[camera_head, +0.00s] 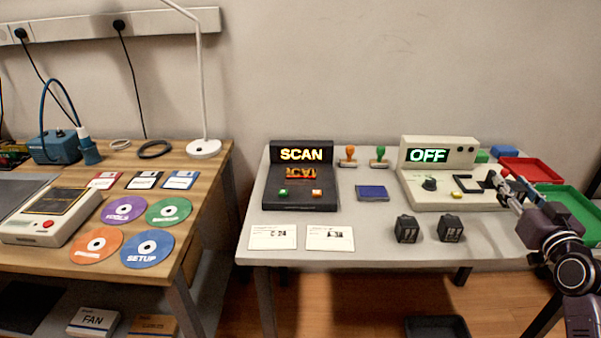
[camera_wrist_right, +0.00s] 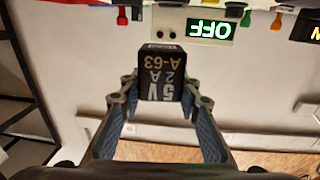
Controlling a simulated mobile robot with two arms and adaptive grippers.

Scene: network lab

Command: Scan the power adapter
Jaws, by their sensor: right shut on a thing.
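A black power adapter (camera_wrist_right: 161,73) marked 5V 2A A-63 is between the fingertips of my right gripper (camera_wrist_right: 160,97) in the wrist view. In the head view my right gripper (camera_head: 503,184) is at the right, in front of the cream unit; the held adapter is hard to make out there. Two more black adapters, one left (camera_head: 407,229) and one right (camera_head: 451,229), stand on the grey table. The black scan station (camera_head: 300,201) shows a lit SCAN sign, with a green and an orange button. My left gripper is not in view.
The cream unit (camera_head: 415,202) shows OFF on its display. Red (camera_head: 530,168) and green (camera_head: 575,212) trays are at the right. A wooden table (camera_head: 200,190) stands left.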

